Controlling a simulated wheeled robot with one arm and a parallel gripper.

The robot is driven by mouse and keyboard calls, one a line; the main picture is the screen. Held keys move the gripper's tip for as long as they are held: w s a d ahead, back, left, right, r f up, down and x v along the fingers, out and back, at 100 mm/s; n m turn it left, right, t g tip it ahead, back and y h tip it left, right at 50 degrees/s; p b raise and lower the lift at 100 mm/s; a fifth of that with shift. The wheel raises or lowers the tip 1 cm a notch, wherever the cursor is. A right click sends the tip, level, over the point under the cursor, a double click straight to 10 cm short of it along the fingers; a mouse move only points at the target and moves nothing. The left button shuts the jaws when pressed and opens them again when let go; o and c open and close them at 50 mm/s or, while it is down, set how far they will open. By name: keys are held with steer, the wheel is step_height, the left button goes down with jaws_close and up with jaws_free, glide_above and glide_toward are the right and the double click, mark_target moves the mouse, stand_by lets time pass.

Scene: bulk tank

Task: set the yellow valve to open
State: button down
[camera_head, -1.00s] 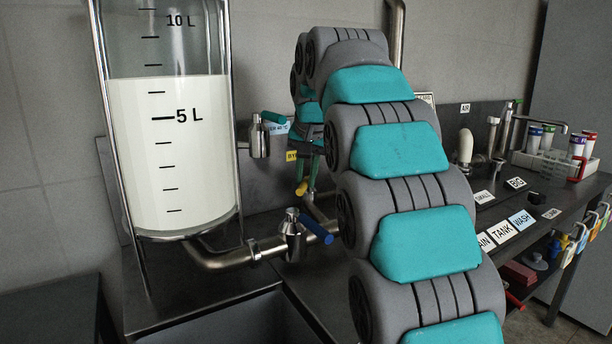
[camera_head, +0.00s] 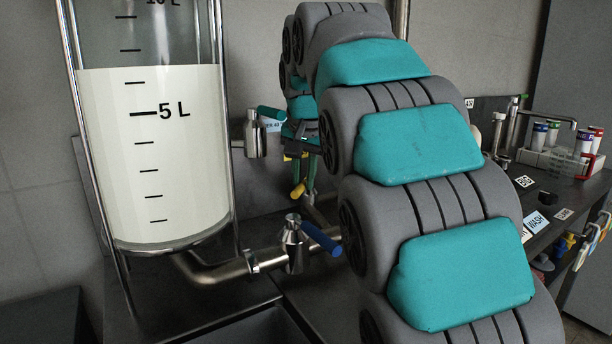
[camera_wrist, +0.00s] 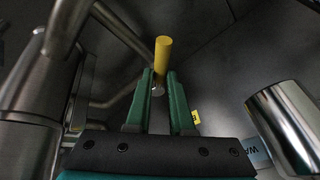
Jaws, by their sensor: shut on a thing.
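The yellow valve's lever (camera_head: 298,190) shows low behind the blue-handled valve in the head view, on a steel pipe. In the wrist view the yellow lever (camera_wrist: 163,50) stands up between the tips of my green fingers. My gripper (camera_wrist: 160,78) is shut on this lever; it also shows in the head view (camera_head: 306,172), partly hidden by my arm. The valve body and its markings are mostly hidden, so its setting cannot be read.
The tank (camera_head: 155,150) of white liquid stands at left, filled above 5 L. A blue-handled valve (camera_head: 295,240) and a teal-handled valve (camera_head: 258,132) are close by. A rack of tubes (camera_head: 552,158) stands on the right bench.

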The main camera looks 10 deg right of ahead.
steer(key=c, duration=0.8)
jaws_free()
steer(key=shift+v, duration=3.9)
steer(key=shift+c, duration=0.2)
